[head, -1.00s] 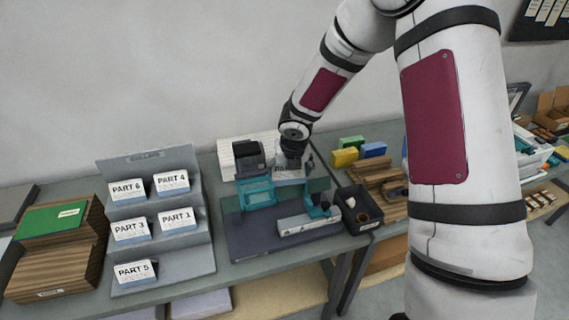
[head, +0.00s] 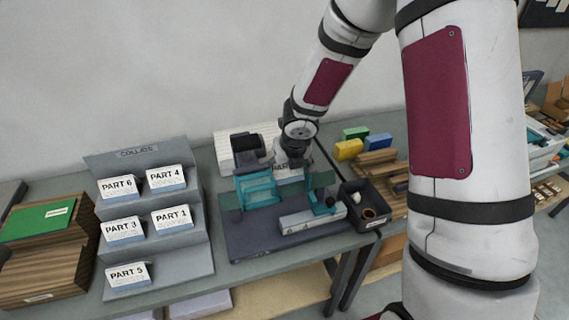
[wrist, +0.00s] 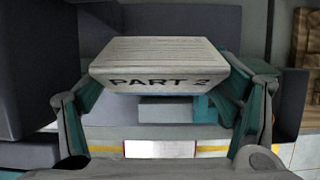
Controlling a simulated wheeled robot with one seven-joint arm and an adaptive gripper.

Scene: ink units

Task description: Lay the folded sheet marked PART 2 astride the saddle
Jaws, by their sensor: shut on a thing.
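The folded sheet marked PART 2 (wrist: 155,62) is in my gripper (wrist: 160,86), between its teal fingers. Its marked face is toward the wrist camera and its striped top looks level. In the head view the sheet (head: 287,171) is partly hidden by my gripper (head: 292,165), over the back of the dark work mat (head: 245,238). A long grey block with a teal arm (head: 311,219) stands at the mat's front right, and a teal frame (head: 258,190) at its left. I cannot tell for sure which part is the saddle. A grey block (wrist: 165,109) shows below the sheet in the wrist view.
A grey stepped rack (head: 157,200) at left holds several other marked sheets. A dark bin (head: 364,206) stands right of the mat. Yellow, green and blue blocks (head: 347,150) lie behind it. A dark machine (head: 247,150) stands just left of my gripper.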

